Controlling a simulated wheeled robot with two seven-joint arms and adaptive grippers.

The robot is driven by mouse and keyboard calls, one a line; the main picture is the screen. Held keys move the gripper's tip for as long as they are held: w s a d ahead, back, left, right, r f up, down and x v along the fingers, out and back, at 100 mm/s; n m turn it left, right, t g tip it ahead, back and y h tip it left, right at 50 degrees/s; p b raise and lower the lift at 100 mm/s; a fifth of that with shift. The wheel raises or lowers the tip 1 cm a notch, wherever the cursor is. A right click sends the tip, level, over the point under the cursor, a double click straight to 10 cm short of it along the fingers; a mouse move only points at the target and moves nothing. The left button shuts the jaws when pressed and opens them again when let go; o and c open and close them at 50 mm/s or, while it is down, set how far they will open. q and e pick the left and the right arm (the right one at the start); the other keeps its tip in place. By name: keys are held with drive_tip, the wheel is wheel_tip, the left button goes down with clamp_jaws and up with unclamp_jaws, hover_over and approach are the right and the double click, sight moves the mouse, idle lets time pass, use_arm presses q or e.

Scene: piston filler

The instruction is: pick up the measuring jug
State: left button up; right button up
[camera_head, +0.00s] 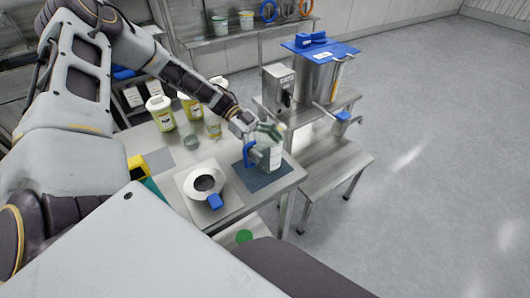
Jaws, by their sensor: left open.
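The measuring jug (271,160), a pale, see-through vessel with a blue handle on its left side, stands upright on a dark blue mat (262,184) near the table's right end. My left gripper (266,133) reaches in from the upper left and is open at the jug's top. Its fingers overlap the jug's rim in the picture, so I cannot tell whether they touch it. The gripper hides part of the rim. My right gripper is not in view.
A white round vessel with a dark opening (197,190) and blue handle sits on a light plate left of the mat. Several yellow-labelled tubs (160,115) stand behind. A steel tank with a blue lid (321,52) stands on a stand at the back right.

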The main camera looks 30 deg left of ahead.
sight(268, 127)
use_arm(q)
drive_tip(key=c, duration=0.6)
drive_tip(key=shift+c, duration=1.4)
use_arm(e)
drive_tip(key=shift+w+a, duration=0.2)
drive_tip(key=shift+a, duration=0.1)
use_arm(q)
drive_tip(key=shift+r, duration=0.25)
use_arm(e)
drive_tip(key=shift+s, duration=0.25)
use_arm(q)
drive_tip(key=shift+r, duration=0.15)
wheel_tip(268, 127, up, 7)
drive_tip(key=shift+r, duration=1.05)
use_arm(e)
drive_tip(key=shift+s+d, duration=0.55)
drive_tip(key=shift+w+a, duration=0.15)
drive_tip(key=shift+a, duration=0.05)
